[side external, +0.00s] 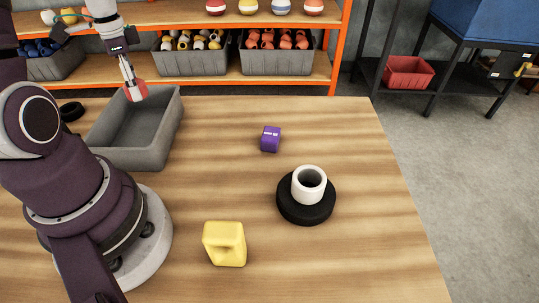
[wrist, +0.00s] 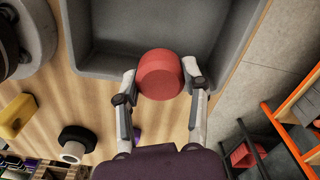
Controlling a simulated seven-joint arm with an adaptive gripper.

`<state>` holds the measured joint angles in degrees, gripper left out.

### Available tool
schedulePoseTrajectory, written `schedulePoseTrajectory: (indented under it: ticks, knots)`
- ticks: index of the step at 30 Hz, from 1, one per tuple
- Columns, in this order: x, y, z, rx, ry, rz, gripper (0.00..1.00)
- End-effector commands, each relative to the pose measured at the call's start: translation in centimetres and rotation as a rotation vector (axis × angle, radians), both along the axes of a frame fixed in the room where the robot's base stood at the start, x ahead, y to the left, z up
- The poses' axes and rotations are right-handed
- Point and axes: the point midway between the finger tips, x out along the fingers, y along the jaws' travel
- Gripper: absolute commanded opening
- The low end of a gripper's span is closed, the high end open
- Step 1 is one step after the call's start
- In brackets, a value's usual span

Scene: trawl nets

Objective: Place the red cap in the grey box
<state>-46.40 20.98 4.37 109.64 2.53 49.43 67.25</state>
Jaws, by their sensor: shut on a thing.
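The red cap (wrist: 160,75) is held between the two fingers of my gripper (wrist: 160,85) in the wrist view. The part of the bin floor that shows looks empty.
A purple block (side external: 270,139), a white ring (side external: 309,184) on a black disc (side external: 306,211), and a yellow block (side external: 224,244) stand on the table (side external: 350,130). A small black ring (side external: 71,111) lies left of the box. An orange shelf (side external: 220,82) with filled bins stands behind.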

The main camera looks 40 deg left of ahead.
Motion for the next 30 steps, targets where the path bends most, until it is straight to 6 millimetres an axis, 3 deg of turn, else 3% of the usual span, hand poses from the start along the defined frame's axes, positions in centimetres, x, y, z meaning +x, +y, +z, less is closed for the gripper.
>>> schedulePoseTrajectory:
  ticks: [5,9,18,29,30]
  knots:
    - [-2.0,0.9,-1.4,-0.004,0.004,0.066,0.16]
    - [-2.1,0.9,-4.7,-0.005,0.005,0.066,0.16]
    - [-2.0,0.9,-9.8,-0.003,0.002,0.065,0.16]
    - [-1.9,0.9,-10.3,0.0,0.001,0.064,0.16]
    - [-1.9,0.9,-10.3,0.001,0.0,0.064,0.48]
